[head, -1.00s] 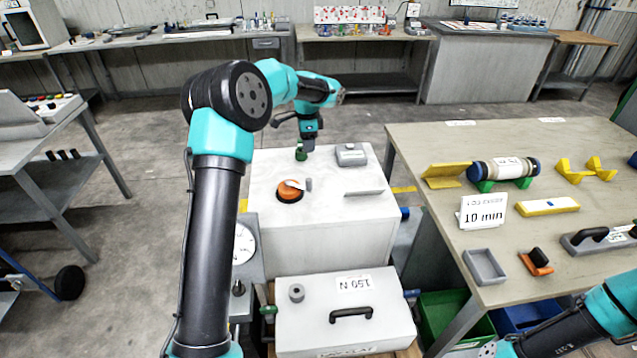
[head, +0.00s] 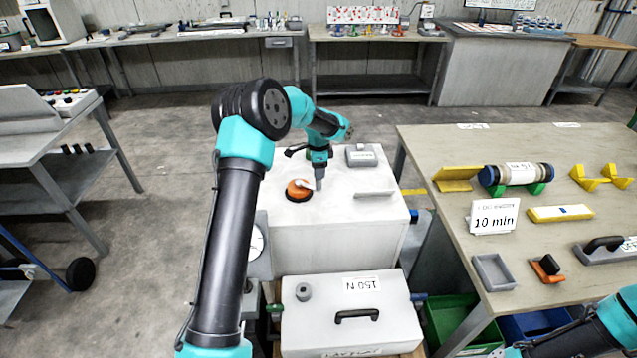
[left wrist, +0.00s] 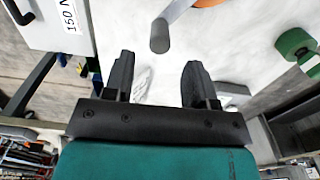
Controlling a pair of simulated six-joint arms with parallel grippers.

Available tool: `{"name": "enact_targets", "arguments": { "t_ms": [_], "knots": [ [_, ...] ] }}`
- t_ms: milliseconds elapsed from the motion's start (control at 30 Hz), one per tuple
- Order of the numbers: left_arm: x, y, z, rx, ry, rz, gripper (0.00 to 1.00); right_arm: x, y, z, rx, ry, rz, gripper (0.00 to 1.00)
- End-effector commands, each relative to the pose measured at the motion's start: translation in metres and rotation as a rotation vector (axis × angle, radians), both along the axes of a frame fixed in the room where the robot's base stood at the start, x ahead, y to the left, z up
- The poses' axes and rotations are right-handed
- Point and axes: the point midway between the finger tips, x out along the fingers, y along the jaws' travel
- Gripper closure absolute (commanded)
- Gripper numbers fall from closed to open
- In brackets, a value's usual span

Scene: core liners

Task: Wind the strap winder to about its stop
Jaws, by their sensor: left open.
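The strap winder's orange disc (head: 299,191) lies on top of the pale box, with a light crank arm across it. A grey upright knob (left wrist: 160,37) stands at the crank's outer end. Only a sliver of the orange disc (left wrist: 210,3) shows in the left wrist view. My left gripper (head: 319,172) points down over the box beside the disc. In the wrist view its two dark fingers (left wrist: 156,68) are apart with nothing between them, and the knob stands beyond the tips. My right arm shows at the lower right, but its gripper is out of frame.
A lower box (head: 350,340) marked 150 N has a black handle. The right table (head: 430,145) holds a cylinder on green supports and a 10 min sign.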

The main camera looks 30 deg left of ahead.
Motion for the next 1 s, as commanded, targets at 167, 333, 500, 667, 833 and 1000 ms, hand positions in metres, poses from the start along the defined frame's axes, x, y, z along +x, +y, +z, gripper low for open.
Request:
{"name": "enact_targets", "arguments": {
  "t_ms": [167,333,500,667,833,1000],
  "knots": [
    [0.0,-0.001,-0.031,-0.002,0.002,-0.001,0.48,0.0,0.0,0.0,0.0,0.0,0.0,0.57],
    [0.0,0.0,-0.053,-0.001,0.001,0.0,0.48,0.0,0.0,0.0,0.0,0.0,0.0,0.57],
    [0.0,0.0,-0.063,-0.001,0.001,0.0,0.48,0.0,0.0,0.0,0.0,0.0,0.0,0.57],
    [0.0,0.0,-0.063,-0.001,-0.001,0.0,0.48,0.0,0.0,0.0,0.0,0.0,0.0,0.57],
    [0.0,0.0,-0.063,0.0,0.0,0.0,0.54,0.0,0.0,0.0,0.0,0.0,0.0,0.57],
    [0.0,0.0,-0.063,0.0,0.0,0.0,0.7,0.0,0.0,0.0,0.0,0.0,0.0,0.57]
  ]
}}
